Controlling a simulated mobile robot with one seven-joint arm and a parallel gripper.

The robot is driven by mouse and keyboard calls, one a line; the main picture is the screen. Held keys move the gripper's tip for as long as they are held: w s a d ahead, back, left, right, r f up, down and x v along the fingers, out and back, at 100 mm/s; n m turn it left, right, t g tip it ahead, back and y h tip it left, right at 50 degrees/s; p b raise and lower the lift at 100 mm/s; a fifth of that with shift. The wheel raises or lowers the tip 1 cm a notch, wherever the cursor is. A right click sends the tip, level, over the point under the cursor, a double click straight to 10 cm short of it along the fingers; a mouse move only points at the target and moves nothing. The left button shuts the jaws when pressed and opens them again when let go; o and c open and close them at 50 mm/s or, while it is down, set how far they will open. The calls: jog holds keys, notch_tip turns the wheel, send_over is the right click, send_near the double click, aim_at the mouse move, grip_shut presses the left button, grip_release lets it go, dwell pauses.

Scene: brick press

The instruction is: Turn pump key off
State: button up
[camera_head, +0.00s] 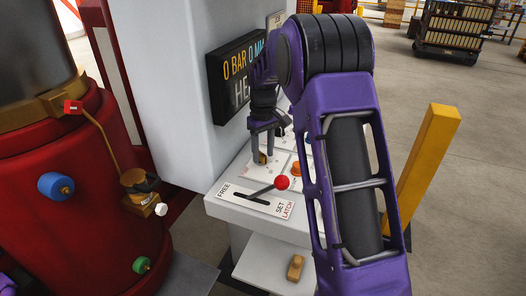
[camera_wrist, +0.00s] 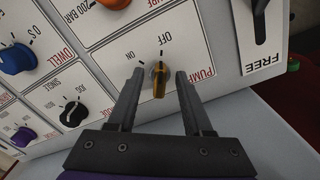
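In the head view the key (camera_head: 262,158) is a small yellowish piece below my fingers. My gripper (camera_wrist: 160,74) is open, one finger on each side of the key, with a gap visible on both sides. In the head view my gripper (camera_head: 264,150) points down at the panel.
A red-knobbed lever (camera_head: 282,183) stands by the FREE/SET LATCH slot, close to my gripper. Blue (camera_wrist: 16,58), black (camera_wrist: 74,112) and purple knobs lie left in the wrist view. A dark display (camera_head: 235,80) hangs behind. A yellow post (camera_head: 428,160) stands right.

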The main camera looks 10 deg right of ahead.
aim_at(263, 154)
notch_tip(263, 154, up, 17)
jog(key=shift+r, duration=0.2)
dwell(0.5)
